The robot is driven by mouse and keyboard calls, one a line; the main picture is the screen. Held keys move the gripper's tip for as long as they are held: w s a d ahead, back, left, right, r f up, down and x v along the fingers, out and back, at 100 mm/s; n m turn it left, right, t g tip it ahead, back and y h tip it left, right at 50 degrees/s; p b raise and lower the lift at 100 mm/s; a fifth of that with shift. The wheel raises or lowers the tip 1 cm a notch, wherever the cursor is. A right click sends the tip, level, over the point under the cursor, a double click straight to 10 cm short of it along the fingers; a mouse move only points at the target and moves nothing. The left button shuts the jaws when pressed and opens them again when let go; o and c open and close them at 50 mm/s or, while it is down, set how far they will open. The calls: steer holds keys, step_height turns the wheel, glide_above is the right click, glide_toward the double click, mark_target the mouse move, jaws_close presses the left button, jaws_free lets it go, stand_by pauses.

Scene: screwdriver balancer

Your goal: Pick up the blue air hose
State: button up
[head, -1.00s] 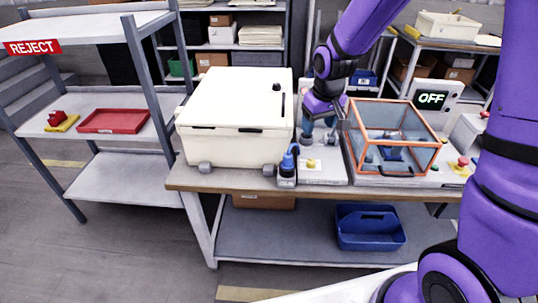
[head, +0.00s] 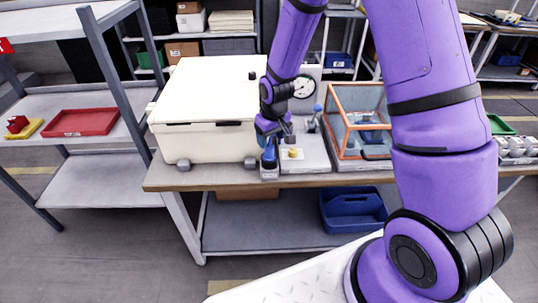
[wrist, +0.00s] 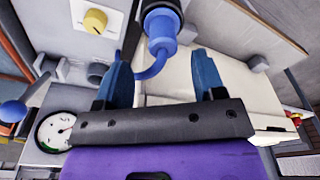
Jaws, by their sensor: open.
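The blue air hose (head: 268,157) stands in a small grey holder at the front edge of the bench, beside the white box. In the wrist view the blue air hose (wrist: 161,28) shows a thick blue end in a dark collar, with a thin blue tube curving down and left. My gripper (wrist: 160,62) is open, with one blue finger on each side of the hose's line. The thick end lies just past the fingertips, and nothing is clamped. In the head view my gripper (head: 270,137) is right above the hose, and its fingers are partly hidden.
The white lidded box (head: 208,105) stands close left of the hose. A panel with a yellow knob (head: 293,153) and a gauge (head: 304,87) is close right, then an orange-framed clear case (head: 342,125). A blue bin (head: 352,210) sits on the lower shelf.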

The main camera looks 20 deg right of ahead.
mark_target(269, 146)
steer(key=shift+w+a+f, duration=0.1)
steer(key=shift+a+f, duration=0.05)
steer(key=shift+f, duration=1.1)
steer(key=shift+w+a+f, duration=0.1)
steer(key=shift+f, duration=1.15)
steer(key=c, duration=1)
steer(key=shift+r, duration=0.15)
